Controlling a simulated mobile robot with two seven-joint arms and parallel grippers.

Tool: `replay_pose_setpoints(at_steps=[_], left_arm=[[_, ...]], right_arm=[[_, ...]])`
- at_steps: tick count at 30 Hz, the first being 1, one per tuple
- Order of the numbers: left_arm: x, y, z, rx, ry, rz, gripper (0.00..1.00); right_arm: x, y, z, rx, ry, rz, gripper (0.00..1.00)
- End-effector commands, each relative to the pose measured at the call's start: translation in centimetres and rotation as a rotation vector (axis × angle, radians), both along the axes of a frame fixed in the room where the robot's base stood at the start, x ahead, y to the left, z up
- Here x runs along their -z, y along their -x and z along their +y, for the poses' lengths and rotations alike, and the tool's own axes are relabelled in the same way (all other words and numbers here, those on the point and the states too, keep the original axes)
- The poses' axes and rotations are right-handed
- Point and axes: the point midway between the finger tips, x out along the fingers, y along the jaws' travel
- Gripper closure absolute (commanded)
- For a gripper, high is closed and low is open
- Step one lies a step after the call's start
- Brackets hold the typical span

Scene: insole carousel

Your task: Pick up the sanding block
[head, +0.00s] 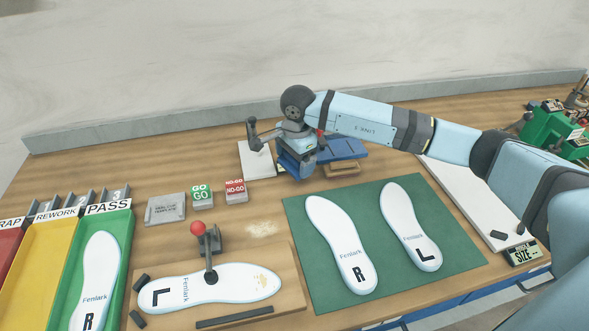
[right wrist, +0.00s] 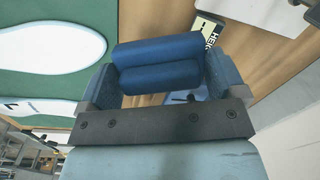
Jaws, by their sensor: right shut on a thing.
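The sanding block (right wrist: 155,65) is a blue block with a rounded ridge along it, seen between the two fingers in the right wrist view. My right gripper (head: 295,168) is shut on it, at the back middle of the bench in the head view. The fingers press on both ends of the block in the wrist view. In the head view, the gripper mostly hides the block. I cannot tell whether the block still touches the surface under it. My left gripper is not in view.
Right beside the gripper is a blue flat piece (head: 345,149) on wood. A white plate (head: 256,160) stands left of it. In front are the green mat (head: 375,240) with two insoles, NO-GO (head: 236,190) and GO (head: 202,195) blocks, and a toggle clamp (head: 207,243).

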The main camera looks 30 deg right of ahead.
Motion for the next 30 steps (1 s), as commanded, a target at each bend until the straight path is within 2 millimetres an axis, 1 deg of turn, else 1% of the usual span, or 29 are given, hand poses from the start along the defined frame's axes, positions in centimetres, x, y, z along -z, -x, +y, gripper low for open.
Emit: replay_pose_setpoints(at_steps=[1,6,12,15,21,25,30], left_arm=[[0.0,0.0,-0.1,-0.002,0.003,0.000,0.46],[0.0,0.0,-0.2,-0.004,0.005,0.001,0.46],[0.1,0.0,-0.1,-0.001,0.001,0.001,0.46],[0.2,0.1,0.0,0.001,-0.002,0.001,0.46],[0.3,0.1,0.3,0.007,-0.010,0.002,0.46],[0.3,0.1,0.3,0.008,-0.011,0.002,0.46],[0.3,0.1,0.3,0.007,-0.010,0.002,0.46]], right_arm=[[-1.5,-0.1,0.0,0.000,0.000,-0.007,0.41],[-5.9,-0.1,0.0,-0.001,0.000,-0.007,0.41],[-10.4,-0.1,0.0,0.000,-0.001,-0.004,0.41],[-12.2,0.0,0.0,0.000,-0.001,-0.004,0.41],[-14.5,0.0,0.0,-0.001,0.000,-0.002,0.41],[-15.1,0.0,0.0,-0.001,0.000,-0.001,0.41],[-15.3,0.0,0.0,-0.001,0.000,-0.001,0.41]])
